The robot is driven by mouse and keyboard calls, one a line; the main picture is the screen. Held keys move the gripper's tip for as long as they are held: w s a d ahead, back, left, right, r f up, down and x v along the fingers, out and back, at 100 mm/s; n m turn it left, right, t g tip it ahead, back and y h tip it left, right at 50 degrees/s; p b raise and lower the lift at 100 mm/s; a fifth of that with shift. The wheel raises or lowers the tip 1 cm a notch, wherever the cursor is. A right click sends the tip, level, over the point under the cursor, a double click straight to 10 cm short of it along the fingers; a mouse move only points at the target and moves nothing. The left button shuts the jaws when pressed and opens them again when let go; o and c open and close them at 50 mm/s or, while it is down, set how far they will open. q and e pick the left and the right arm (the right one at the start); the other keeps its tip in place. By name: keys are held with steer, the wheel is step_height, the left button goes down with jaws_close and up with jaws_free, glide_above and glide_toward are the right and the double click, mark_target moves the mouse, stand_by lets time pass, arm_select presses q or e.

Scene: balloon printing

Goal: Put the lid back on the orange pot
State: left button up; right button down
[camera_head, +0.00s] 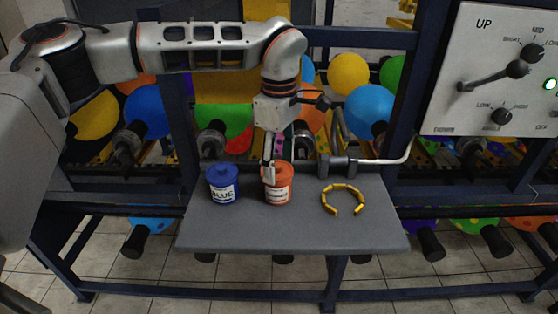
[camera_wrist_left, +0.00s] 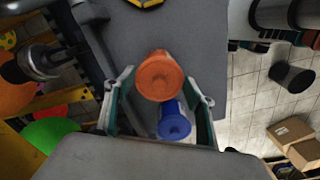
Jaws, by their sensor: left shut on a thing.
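The orange pot (camera_head: 278,194), with a white label, stands upright near the middle of the grey shelf. My left gripper (camera_head: 269,172) points down at its top and is shut on the orange lid. The fingers hide part of the top, so I cannot tell if the lid is seated or just above the rim. In the left wrist view the round orange lid (camera_wrist_left: 160,75) lies between the two fingers, seen from above, and covers the pot. No other orange lid shows on the shelf. My right gripper is not in view.
A blue pot (camera_head: 222,187) with its lid on stands just left of the orange pot. A broken yellow ring (camera_head: 343,198) lies to the right. The front of the grey shelf (camera_head: 290,233) is clear. A metal bar (camera_head: 375,161) runs along the back right, with balloons behind.

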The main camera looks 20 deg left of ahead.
arm_select(q)
steer(key=o, duration=1.3)
steer(key=shift+r+p, duration=1.25)
steer(key=shift+r, duration=2.25)
jaws_close()
